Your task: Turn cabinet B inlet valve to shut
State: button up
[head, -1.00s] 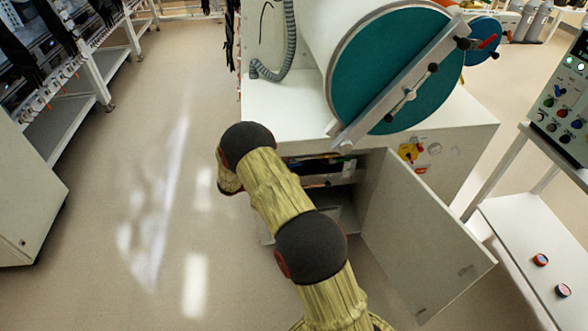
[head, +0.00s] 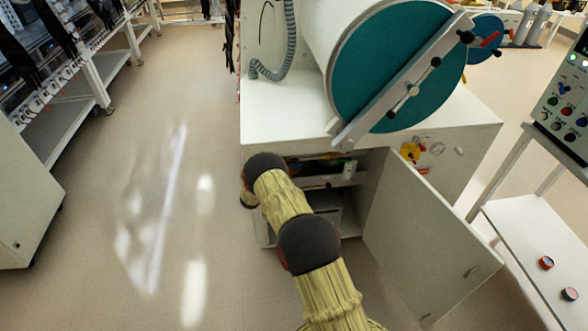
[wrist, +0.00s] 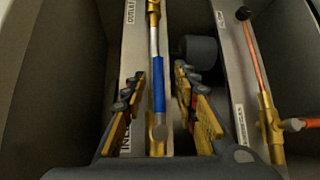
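In the wrist view, a blue lever handle (wrist: 158,84) lies lengthwise along a silver pipe, with a grey round end and brass fitting below it, beside a partly hidden label that seems to read INLET (wrist: 127,132). Another brass fitting (wrist: 152,14) sits above, by the OUTLET label (wrist: 130,14). My gripper (wrist: 158,90) is open, one finger on each side of the blue handle, with gaps visible. In the head view, the open cabinet (head: 262,228) stands below the glovebox; my gripper is hidden there.
The cabinet door (head: 430,240) stands open to the right. A grey cylinder (wrist: 198,50) is beyond my right finger. Floor at left is clear.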

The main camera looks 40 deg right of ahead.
jog(key=shift+w+d, duration=0.1)
jog(key=shift+d, duration=0.25)
jog(key=shift+c, duration=0.2)
grip_shut()
dwell(0.6)
